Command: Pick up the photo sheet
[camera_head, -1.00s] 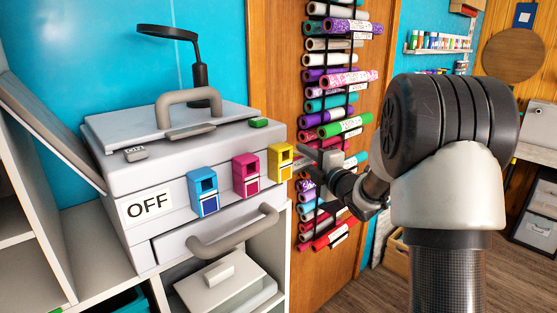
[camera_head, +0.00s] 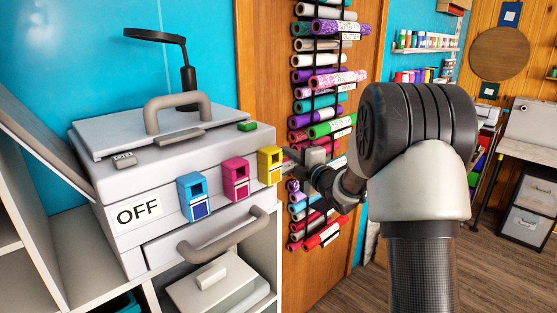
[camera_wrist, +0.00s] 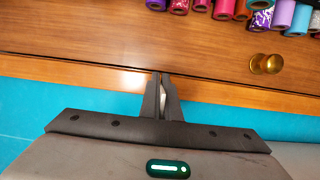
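No photo sheet can be made out in either view. A grey and white printer (camera_head: 120,185) with an OFF label stands at the left, with blue, magenta and yellow cartridges on its front. My gripper (camera_head: 293,153) is beyond the yellow cartridge (camera_head: 270,165), its tip partly hidden there. In the wrist view my gripper (camera_wrist: 159,78) has its two dark fingers close together, pointing at the wooden door. A small pale sliver shows between the fingers lower down; I cannot tell what it is.
A wooden door (camera_head: 265,60) carries a rack of vinyl rolls (camera_head: 340,77). Its brass knob (camera_wrist: 266,64) is right of my fingers in the wrist view. A desk lamp (camera_head: 187,75) stands behind the printer. Open floor (camera_head: 490,265) lies at the right.

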